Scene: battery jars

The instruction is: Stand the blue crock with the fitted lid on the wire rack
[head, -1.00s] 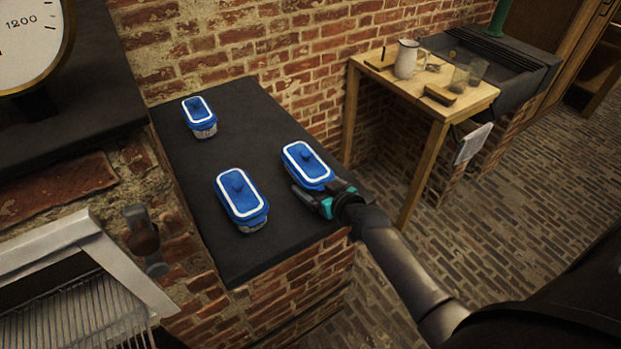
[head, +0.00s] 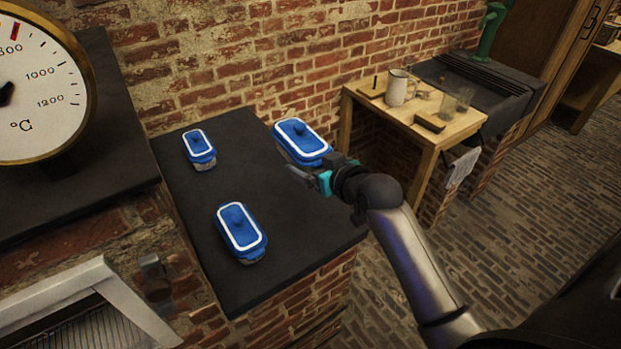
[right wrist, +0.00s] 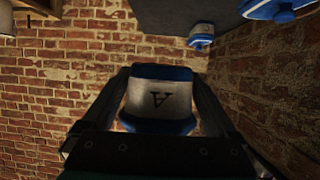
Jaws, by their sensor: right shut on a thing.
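A blue-lidded crock (head: 302,139) with a white rim line and a knob is in my right gripper (head: 307,174). It appears raised above the dark counter's right side. In the right wrist view the fingers close on the crock's pale body (right wrist: 160,97), which bears a dark letter-like mark and appears upside down. Two similar blue-lidded crocks stand on the counter, one at the back left (head: 199,149) and one at the front (head: 240,232). Wire bars of a rack (head: 65,330) show inside the white-framed opening at bottom left. My left gripper is out of view.
The dark counter (head: 285,230) is clear between and right of the standing crocks. A brick wall (head: 240,60) rises behind it. A large dial (head: 40,90) stands at left. A wooden table (head: 385,112) with a jug (head: 398,87) is at right.

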